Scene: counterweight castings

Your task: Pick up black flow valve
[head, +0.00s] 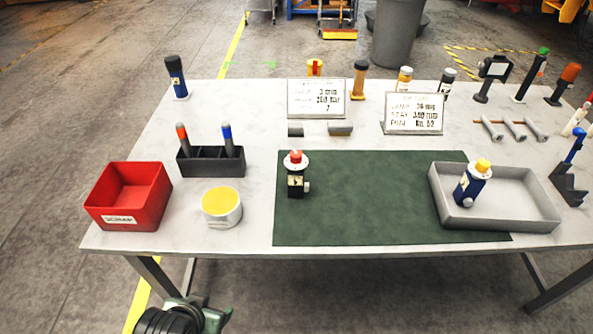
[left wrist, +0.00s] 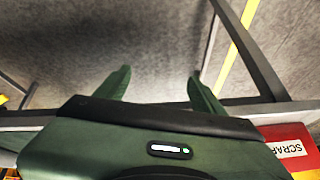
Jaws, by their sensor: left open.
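The black flow valve (head: 296,183) stands upright on the green mat (head: 370,215), near its left side. It has a red top, a white disc below it and a small pale knob at its side. My left gripper (head: 214,316) is at the bottom of the head view, in front of the table's near edge and well apart from the valve. In the left wrist view its two green fingers (left wrist: 162,85) are spread, with only floor between them. The valve does not show in the left wrist view. My right gripper is in neither view.
A red scrap bin (head: 118,215), a yellow-topped white tub (head: 221,206) and a dark pen holder (head: 203,163) stand left of the mat. A grey tray (head: 525,212) at right holds a blue valve (head: 470,184). Two signs (head: 317,99) (head: 413,113) stand behind. Mid-mat is clear.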

